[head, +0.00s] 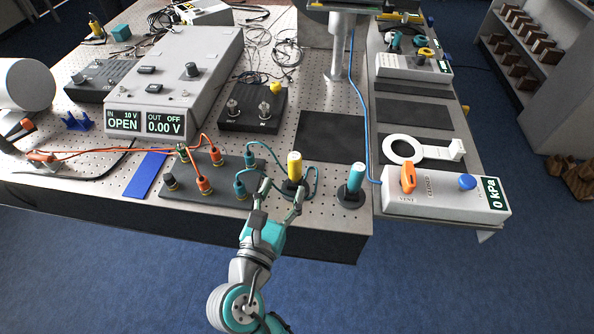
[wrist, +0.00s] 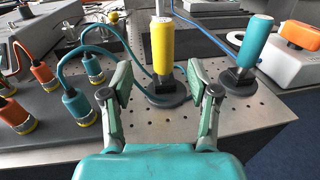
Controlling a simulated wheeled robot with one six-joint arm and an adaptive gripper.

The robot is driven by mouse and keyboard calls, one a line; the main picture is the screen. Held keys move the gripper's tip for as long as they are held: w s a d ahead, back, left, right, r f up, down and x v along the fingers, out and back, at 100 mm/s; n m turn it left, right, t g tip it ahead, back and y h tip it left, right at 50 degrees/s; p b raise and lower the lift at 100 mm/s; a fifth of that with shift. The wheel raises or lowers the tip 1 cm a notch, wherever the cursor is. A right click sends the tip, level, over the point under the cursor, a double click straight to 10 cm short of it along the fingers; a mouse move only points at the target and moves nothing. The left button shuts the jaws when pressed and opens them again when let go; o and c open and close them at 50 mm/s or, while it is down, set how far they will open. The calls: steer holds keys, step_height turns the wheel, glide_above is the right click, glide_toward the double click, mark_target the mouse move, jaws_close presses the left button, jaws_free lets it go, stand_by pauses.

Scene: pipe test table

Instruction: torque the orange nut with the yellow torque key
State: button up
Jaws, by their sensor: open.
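The yellow torque key (head: 294,165) stands upright in a round dark holder near the table's front edge. It also shows in the wrist view (wrist: 162,48), with a dark lower shaft. My gripper (head: 282,190) is open, its fingers apart on the left and right of the key in the wrist view (wrist: 160,82). Neither finger appears to touch it. Orange connectors (head: 205,185) stand on a dark panel to the left, and two show in the wrist view (wrist: 43,76). I cannot tell which part of them is the orange nut.
A teal-handled key (head: 350,182) stands in a holder just right of the yellow one. Teal connectors (head: 241,189) with looping hoses are close on the left. A white valve box (head: 440,205) with an orange lever is at the right. Blue floor lies beyond the table's front edge.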

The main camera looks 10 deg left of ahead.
mark_target(293, 171)
steer(key=shift+w+d, duration=0.3)
steer(key=shift+w, duration=0.9)
steer(key=shift+w+d, duration=0.3)
steer(key=shift+w, duration=0.95)
steer(key=shift+w+d, duration=0.3)
steer(key=shift+w, duration=0.9)
jaws_close()
